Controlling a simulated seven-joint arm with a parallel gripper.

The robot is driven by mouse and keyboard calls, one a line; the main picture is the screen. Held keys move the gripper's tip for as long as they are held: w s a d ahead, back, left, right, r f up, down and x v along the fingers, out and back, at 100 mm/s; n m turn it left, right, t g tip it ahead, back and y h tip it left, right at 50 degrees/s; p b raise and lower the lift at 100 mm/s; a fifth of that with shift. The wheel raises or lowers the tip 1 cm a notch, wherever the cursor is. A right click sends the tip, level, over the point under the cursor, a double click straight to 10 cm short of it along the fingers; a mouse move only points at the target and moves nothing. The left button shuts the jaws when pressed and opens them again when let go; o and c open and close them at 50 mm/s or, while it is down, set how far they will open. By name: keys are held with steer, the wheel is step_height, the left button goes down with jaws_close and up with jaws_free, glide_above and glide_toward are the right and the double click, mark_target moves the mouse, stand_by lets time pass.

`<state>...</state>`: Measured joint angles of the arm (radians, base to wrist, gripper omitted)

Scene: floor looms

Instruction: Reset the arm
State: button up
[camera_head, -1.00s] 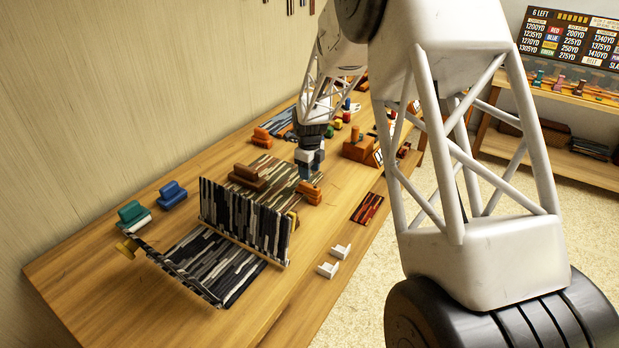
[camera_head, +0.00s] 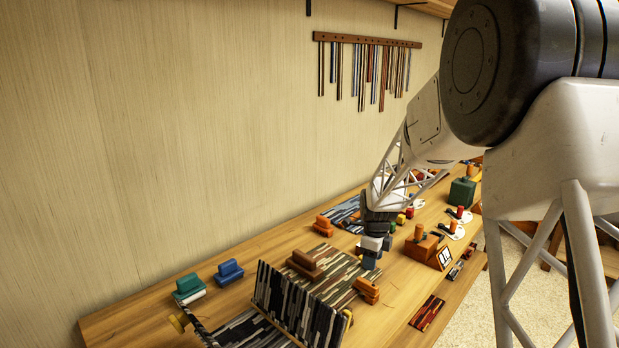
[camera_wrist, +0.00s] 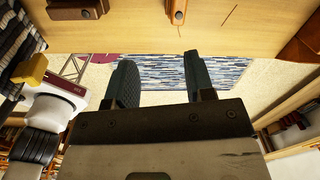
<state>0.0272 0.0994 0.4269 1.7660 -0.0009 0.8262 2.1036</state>
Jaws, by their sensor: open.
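My gripper (camera_head: 372,258) hangs over the middle of the wooden table (camera_head: 120,322) in the head view, beside an orange block-like piece (camera_head: 367,290). In the wrist view my gripper (camera_wrist: 158,75) shows two dark fingers spread apart with nothing between them. Past the fingers are the table's edge (camera_wrist: 120,35) and a blue-grey striped rug (camera_wrist: 220,72) on the floor. My arm reaches in from the upper right of the head view and hides part of the table's far end.
A striped woven panel (camera_head: 290,300) stands upright near the front of the table. Green (camera_head: 188,287), blue (camera_head: 229,271) and brown (camera_head: 305,262) block-like pieces lie around it. An orange box (camera_head: 421,247) is right of my gripper. A rack of hanging strips (camera_head: 368,75) is on the wall.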

steer(key=s+a+r+n+t, duration=0.1)
steer(key=s+r+n, duration=0.55)
steer(key=s, duration=0.45)
steer(key=s+r+n, duration=0.5)
steer(key=s+r, duration=0.3)
steer(key=s, duration=0.3)
steer(key=s+r+n+t, duration=0.1)
steer(key=s+r+n, duration=0.1)
steer(key=s+n, duration=1)
steer(key=s, duration=1.1)
steer(key=shift+s+a+n, duration=0.25)
steer(key=shift+a+n, duration=0.1)
